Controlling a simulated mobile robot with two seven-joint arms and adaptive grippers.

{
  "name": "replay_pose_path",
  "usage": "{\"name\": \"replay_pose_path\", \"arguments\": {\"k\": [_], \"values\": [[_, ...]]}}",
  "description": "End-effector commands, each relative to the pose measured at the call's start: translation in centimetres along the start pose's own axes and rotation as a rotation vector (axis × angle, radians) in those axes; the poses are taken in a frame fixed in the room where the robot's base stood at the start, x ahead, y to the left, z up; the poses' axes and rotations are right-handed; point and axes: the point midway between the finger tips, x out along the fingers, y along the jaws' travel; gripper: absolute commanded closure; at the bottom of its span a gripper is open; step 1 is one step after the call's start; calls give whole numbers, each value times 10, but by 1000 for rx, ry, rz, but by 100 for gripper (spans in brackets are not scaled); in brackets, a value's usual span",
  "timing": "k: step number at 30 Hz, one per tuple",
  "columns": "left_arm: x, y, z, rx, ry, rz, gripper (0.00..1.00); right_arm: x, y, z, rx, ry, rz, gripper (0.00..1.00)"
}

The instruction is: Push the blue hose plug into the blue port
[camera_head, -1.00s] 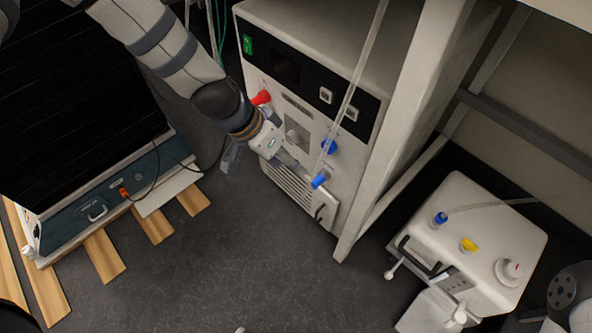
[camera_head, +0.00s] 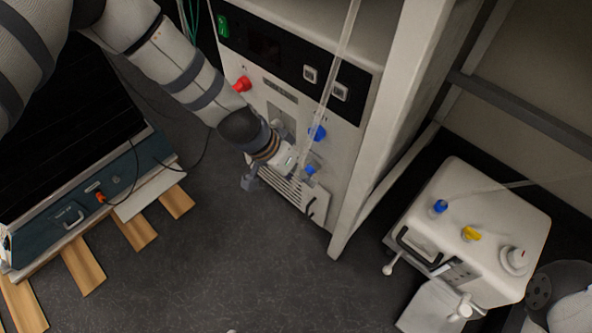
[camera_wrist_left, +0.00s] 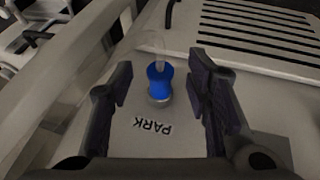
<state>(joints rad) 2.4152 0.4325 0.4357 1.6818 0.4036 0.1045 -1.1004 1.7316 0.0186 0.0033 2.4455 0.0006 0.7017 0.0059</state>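The blue hose plug (camera_head: 310,170) sits low on the front of the white cabinet. In the left wrist view the plug (camera_wrist_left: 159,82) stands on a round metal seat beside the word PARK, with a clear hose at its far end. The blue port (camera_head: 317,132) is above it on the cabinet front. My left gripper (camera_head: 305,168) is at the plug. In the wrist view its dark fingers (camera_wrist_left: 160,88) are open, one on each side of the plug, with gaps.
A red fitting (camera_head: 242,84) is at the cabinet's upper left. A pale post (camera_head: 385,130) stands right of the cabinet. A white unit (camera_head: 490,215) with blue and yellow fittings stands further right. A dark-panelled machine (camera_head: 70,130) is at left. The floor between is clear.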

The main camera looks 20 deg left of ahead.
Motion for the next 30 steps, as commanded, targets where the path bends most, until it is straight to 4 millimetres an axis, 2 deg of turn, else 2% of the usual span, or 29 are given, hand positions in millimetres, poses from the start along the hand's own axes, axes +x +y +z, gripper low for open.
{"name": "replay_pose_path", "arguments": {"k": [1, 5, 6, 30], "values": [[0, 0, 0, 0, 0, 0, 67, 0, 0, 0, 0, 0, 0, 60], [0, 0, 0, 0, 0, 0, 96, 0, 0, 0, 0, 0, 0, 60], [0, 0, 0, 0, 0, 0, 100, 0, 0, 0, 0, 0, 0, 60], [-8, 0, 16, -1, -1, 0, 100, -8, 0, 4, 0, 12, 0, 60]]}}
